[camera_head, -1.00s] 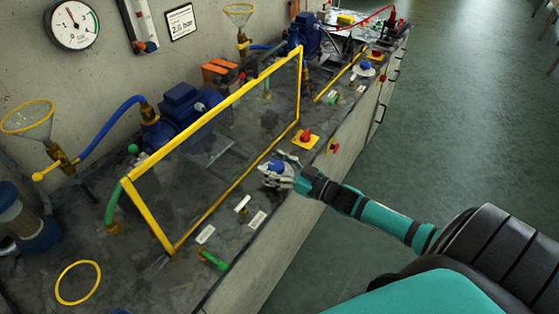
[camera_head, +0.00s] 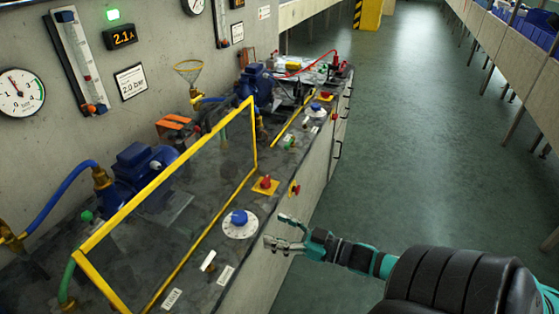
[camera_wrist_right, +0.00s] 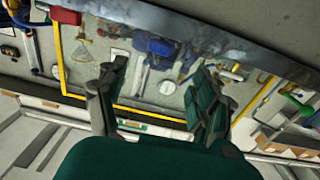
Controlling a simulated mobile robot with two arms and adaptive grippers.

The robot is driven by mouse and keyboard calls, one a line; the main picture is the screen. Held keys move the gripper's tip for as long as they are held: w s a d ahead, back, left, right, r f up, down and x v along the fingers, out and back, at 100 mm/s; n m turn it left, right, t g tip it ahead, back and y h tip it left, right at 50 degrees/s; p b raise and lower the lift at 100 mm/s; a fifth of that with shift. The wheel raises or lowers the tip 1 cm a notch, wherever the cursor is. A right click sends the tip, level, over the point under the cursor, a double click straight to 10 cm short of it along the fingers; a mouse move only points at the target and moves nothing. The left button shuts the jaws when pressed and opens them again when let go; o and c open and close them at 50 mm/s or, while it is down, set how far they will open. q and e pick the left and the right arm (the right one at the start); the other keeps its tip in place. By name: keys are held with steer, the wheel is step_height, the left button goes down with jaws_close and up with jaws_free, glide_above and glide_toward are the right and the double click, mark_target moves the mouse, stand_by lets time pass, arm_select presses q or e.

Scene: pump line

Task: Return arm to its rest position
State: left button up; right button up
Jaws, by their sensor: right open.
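My right gripper (camera_head: 284,234) is open and empty in the head view. It is at the bench's front edge, to the right of a blue knob on a white dial (camera_head: 240,224) and apart from it. My right arm (camera_head: 355,258) reaches in from the lower right. In the right wrist view the two fingers of the right gripper (camera_wrist_right: 160,95) are spread, with nothing between them. My left gripper is not in view.
A yellow-framed clear guard (camera_head: 185,195) stands on the bench (camera_head: 225,255) around a blue pump (camera_head: 140,165). A red switch on a yellow plate (camera_head: 265,184) sits farther along. The green floor aisle (camera_head: 400,150) on the right is clear.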

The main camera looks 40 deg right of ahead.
stand_by(0.4)
steer(key=s+d+f+m+g+h, duration=0.1)
steer(key=s+d+f+h, duration=0.15)
steer(key=f, duration=0.55)
steer(key=s+d+f+m+g+h, duration=0.1)
steer(key=d+f+m+h, duration=0.15)
steer(key=f, duration=0.45)
steer(key=s+a+f+g+h, duration=0.1)
steer(key=s+f+g, duration=0.25)
steer(key=f, duration=0.55)
steer(key=s+a+f+g+h, duration=0.1)
steer(key=s+f+g, duration=0.1)
steer(key=s+f, duration=0.45)
steer(key=s+a+f+n+g, duration=0.1)
steer(key=s+a+f+g, duration=0.7)
steer(key=s+a+f, duration=0.8)
steer(key=s+f, duration=0.1)
steer(key=s, duration=0.3)
steer(key=shift+s+f+n, duration=0.15)
steer(key=shift+f+n, duration=0.2)
steer(key=shift+f, duration=0.05)
